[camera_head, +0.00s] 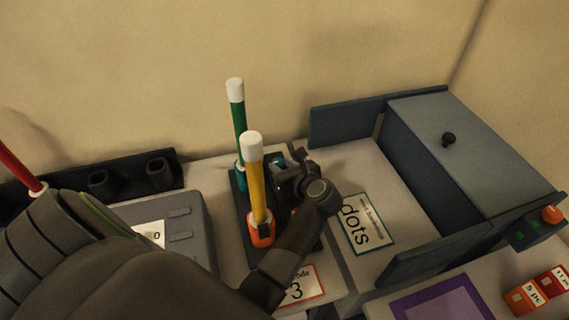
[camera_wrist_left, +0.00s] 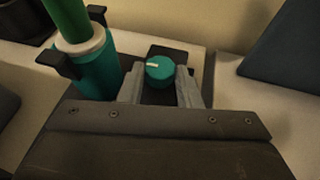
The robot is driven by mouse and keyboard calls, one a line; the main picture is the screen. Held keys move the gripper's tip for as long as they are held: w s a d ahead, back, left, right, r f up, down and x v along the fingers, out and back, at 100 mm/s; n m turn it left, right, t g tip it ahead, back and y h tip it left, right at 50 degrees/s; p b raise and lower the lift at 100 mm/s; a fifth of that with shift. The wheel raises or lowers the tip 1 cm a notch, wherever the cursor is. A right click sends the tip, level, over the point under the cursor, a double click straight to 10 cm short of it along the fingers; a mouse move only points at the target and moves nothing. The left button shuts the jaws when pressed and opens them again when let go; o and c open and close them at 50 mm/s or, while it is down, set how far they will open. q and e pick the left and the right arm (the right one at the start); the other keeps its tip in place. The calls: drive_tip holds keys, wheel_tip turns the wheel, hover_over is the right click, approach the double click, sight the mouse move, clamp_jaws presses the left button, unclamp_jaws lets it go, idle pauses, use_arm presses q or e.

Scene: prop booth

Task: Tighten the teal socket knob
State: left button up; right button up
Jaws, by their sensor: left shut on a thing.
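The teal socket knob (camera_wrist_left: 159,72) shows in the left wrist view as a round knob with a pale pointer line towards the left. My left gripper (camera_wrist_left: 161,88) has one finger on each side of it and is shut on it. In the head view the left gripper (camera_head: 290,172) reaches the black base from the right, and the knob is mostly hidden there. A teal socket (camera_wrist_left: 95,68) beside the knob holds an upright green stick (camera_head: 239,122) with a white top. My right gripper is not in view.
An orange socket (camera_head: 261,232) holds a yellow stick (camera_head: 256,185) close to my left gripper. A "dots" card (camera_head: 367,224) lies right of it, inside a dark-walled bay. A grey box (camera_head: 180,222) and a dark rack (camera_head: 130,178) stand left. A red stick (camera_head: 20,152) shows far left.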

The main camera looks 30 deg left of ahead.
use_arm(q)
drive_tip(key=m+t+h, duration=0.1)
drive_tip(key=m+t+p, duration=0.1)
drive_tip(key=shift+s+a+r+m+t+h+p, duration=0.1)
drive_tip(key=shift+s+a+m+t+h+p, duration=0.05)
drive_tip(key=shift+s+m+t+h+p, duration=0.2)
drive_tip(key=shift+m+t+h, duration=0.25)
drive_tip(key=shift+m+h, duration=0.1)
drive_tip(key=o, duration=1)
drive_tip(key=shift+c, duration=0.2)
drive_tip(key=shift+p, duration=0.3)
